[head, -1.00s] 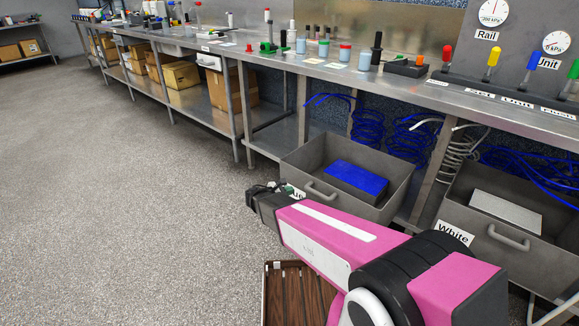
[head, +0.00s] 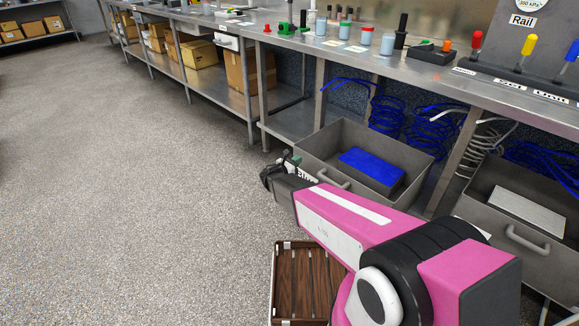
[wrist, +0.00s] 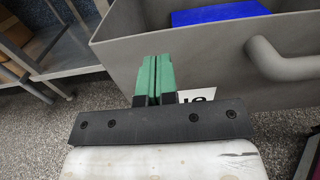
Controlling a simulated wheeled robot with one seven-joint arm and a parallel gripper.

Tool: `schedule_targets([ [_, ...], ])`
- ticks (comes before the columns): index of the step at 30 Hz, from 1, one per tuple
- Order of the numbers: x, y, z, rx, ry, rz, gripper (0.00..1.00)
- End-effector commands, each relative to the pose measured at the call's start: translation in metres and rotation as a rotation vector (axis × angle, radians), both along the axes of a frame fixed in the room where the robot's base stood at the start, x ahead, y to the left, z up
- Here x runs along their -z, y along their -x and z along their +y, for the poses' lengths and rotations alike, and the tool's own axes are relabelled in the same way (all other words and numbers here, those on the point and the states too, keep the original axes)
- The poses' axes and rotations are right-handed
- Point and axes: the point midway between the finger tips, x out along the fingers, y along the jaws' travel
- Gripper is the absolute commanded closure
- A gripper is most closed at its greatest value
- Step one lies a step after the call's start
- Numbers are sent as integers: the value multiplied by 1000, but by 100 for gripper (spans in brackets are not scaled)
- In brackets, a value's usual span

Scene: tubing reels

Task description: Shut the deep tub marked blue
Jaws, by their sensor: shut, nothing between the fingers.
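The deep grey tub (head: 325,137) is pulled out from under the bench and stands open, with a blue block (head: 372,167) inside. Its front has a grey bar handle (head: 331,180) and a white label that is mostly hidden by my gripper. My gripper (head: 291,160) is at the tub's front left, beside the handle. In the wrist view its green fingers (wrist: 153,77) are together and empty, in front of the tub's front wall (wrist: 215,75). The handle (wrist: 290,62) is to their right, not held. I cannot tell whether the fingertips touch the wall.
A second open tub (head: 482,223) with a pale block (head: 525,213) stands to the right. A bench leg (head: 455,160) stands between the tubs. Blue tubing coils (head: 425,135) hang behind. A brown slatted crate (head: 283,285) lies on the floor below my arm. Floor to the left is clear.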

Motion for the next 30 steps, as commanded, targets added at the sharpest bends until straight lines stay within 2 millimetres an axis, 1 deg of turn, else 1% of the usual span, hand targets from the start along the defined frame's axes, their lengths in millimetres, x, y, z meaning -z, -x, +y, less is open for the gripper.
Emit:
schedule_targets([
  [1, 1, -7, -6, 2, -1, -1, 100],
  [3, 0, -14, -14, 2, -1, -1, 100],
  [9, 0, -27, -26, 1, 0, -1, 100],
  [14, 0, -30, -30, 0, -1, -1, 100],
  [24, 0, -30, -30, 1, -1, -1, 100],
  [30, 0, -41, -40, 1, -1, -1, 100],
])
